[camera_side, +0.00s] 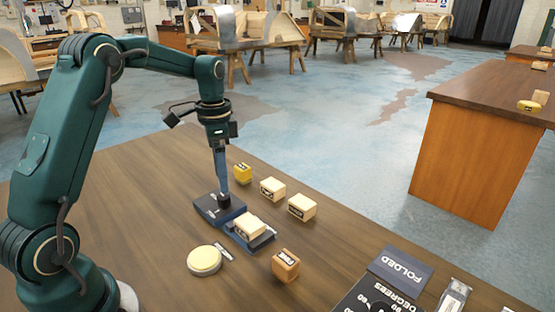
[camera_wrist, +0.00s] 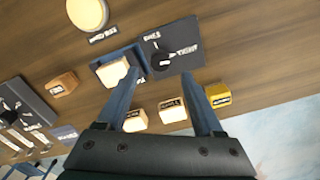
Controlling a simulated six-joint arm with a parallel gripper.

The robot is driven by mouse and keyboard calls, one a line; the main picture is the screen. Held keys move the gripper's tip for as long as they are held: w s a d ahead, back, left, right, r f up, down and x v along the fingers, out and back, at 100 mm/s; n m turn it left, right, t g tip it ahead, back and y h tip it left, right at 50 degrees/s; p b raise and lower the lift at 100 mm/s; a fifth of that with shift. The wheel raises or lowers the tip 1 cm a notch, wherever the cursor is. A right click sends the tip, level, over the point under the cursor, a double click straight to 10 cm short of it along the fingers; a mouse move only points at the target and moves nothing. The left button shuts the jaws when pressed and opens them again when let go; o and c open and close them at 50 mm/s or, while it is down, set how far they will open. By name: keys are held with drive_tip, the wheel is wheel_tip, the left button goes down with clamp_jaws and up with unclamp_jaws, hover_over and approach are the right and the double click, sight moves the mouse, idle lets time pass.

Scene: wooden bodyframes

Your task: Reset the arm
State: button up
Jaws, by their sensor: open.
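My gripper (camera_wrist: 167,85) is open, with its two blue fingers apart in the wrist view. In the side view my gripper (camera_side: 223,190) points down over a dark blue panel (camera_side: 208,213) with a black knob (camera_wrist: 163,60). A cream block (camera_side: 249,226) sits on the blue tray (camera_side: 263,242) joined beside that panel. In the wrist view the same cream block (camera_wrist: 113,72) lies near the left fingertip; I cannot tell whether they touch. Nothing is seen held between the fingers.
Two cream blocks (camera_side: 272,189) (camera_side: 302,207), a yellow block (camera_side: 243,173) and an orange block (camera_side: 286,265) stand around on the wooden table (camera_side: 130,190). A round cream button (camera_side: 204,260) lies in front. A dark dial panel (camera_side: 380,300) is at the front right. The table's left part is clear.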

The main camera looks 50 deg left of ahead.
drive_tip(key=s+d+r+t, duration=0.4)
drive_tip(key=s+d+r, duration=0.1)
drive_tip(key=d+r, duration=0.5)
drive_tip(key=s+d+f+n+t, duration=0.1)
drive_tip(key=s+d+f+n, duration=0.2)
drive_tip(key=s, duration=0.7)
drive_tip(key=shift+s+d+f+n+t, duration=0.2)
drive_tip(key=shift+s+d+n+t, duration=0.25)
drive_tip(key=shift+n, duration=0.55)
